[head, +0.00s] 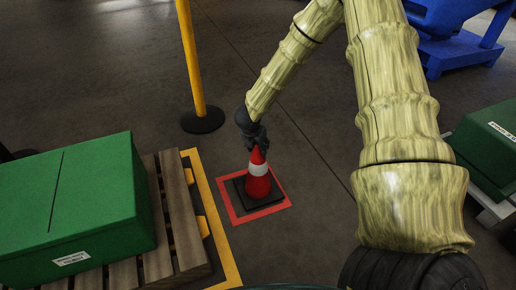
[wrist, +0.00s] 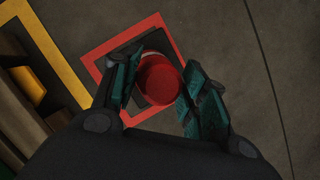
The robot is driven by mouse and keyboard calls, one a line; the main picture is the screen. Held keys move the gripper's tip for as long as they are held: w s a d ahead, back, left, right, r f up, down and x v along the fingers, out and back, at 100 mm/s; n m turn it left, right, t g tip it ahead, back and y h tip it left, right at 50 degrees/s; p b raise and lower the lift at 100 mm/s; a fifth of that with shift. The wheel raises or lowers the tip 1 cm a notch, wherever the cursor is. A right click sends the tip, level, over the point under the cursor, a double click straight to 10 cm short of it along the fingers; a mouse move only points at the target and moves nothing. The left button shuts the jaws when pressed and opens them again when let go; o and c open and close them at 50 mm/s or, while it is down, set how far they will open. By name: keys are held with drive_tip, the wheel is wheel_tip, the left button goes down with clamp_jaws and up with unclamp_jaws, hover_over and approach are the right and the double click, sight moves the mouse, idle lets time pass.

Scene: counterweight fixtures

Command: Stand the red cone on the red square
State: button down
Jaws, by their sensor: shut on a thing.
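The red cone (head: 258,180) has a white band and a black square base. It stands upright, with its base inside the red square (head: 236,219) outlined on the floor, in the head view. My gripper (head: 256,143) is at the cone's top, shut on its tip from above. In the wrist view the cone (wrist: 158,80) shows between the two green-padded fingers of my gripper (wrist: 160,92). The red outline (wrist: 173,34) shows around the dark base there. From these views I cannot tell whether the base is fully touching the floor.
A green box (head: 75,205) sits on a wooden pallet (head: 165,215) at the left, within a yellow floor line (head: 222,225). A yellow post (head: 192,60) stands behind. Another green box (head: 490,150) is at the right. Open floor (head: 310,215) lies right of the square.

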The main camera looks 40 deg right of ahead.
drive_tip(key=c, duration=0.8)
unclamp_jaws()
